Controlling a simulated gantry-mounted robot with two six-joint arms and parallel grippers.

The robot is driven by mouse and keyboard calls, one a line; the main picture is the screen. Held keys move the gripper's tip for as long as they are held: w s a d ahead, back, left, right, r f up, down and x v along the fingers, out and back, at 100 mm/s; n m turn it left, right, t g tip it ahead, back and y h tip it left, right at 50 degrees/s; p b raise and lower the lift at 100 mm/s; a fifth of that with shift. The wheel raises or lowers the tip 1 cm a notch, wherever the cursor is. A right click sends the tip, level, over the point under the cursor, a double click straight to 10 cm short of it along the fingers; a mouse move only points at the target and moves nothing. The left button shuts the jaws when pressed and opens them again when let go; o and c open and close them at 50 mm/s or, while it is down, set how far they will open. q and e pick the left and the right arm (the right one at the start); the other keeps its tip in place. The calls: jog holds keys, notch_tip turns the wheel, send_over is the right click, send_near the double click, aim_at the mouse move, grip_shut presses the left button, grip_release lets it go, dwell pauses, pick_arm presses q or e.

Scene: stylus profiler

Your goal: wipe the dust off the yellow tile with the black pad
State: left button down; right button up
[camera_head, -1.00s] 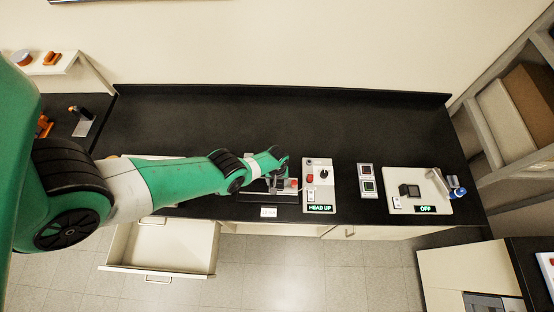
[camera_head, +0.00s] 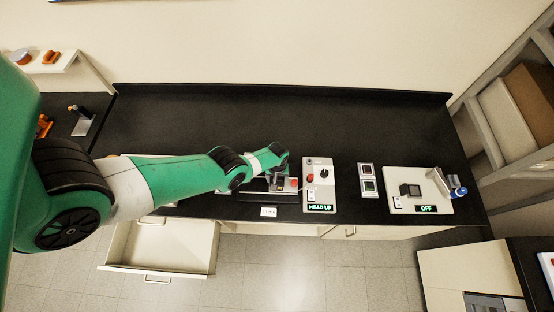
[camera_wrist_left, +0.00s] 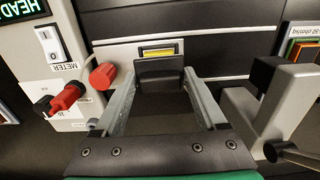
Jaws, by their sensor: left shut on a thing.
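The yellow tile (camera_wrist_left: 158,50) shows as a narrow yellow strip in a pale holder in the left wrist view. Most of it is hidden behind the black pad (camera_wrist_left: 160,70). My left gripper (camera_wrist_left: 159,80) is shut on the pad, with one grey finger on each side. The pad's far edge appears right against or over the tile; I cannot tell whether it touches. Dust on the tile is too small to tell. In the head view my left gripper (camera_head: 279,182) is over the front of the bench, left of the HEAD UP panel. My right gripper is not in view.
A red knob (camera_wrist_left: 103,76) stands close beside the left finger. A grey bracket (camera_wrist_left: 285,105) stands to the right. The HEAD UP panel (camera_head: 319,172) and the OFF panel (camera_head: 425,205) are on the bench. An open drawer (camera_head: 165,262) juts out below. The bench's back is clear.

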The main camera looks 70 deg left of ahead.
pick_arm(q)
jog(key=shift+w+a, duration=0.1)
jog(key=shift+a, duration=0.2)
jog(key=shift+d, duration=0.1)
jog(key=shift+d+r+p, duration=0.1)
jog(key=shift+d+p, duration=0.2)
jog(key=shift+s+d+p, duration=0.4)
jog(key=shift+s+d, duration=0.05)
jog(key=shift+d, duration=0.3)
jog(key=shift+a, duration=0.1)
jog(key=shift+w+a+b, duration=0.25)
jog(key=shift+a+b, duration=0.15)
jog(key=shift+a, duration=0.1)
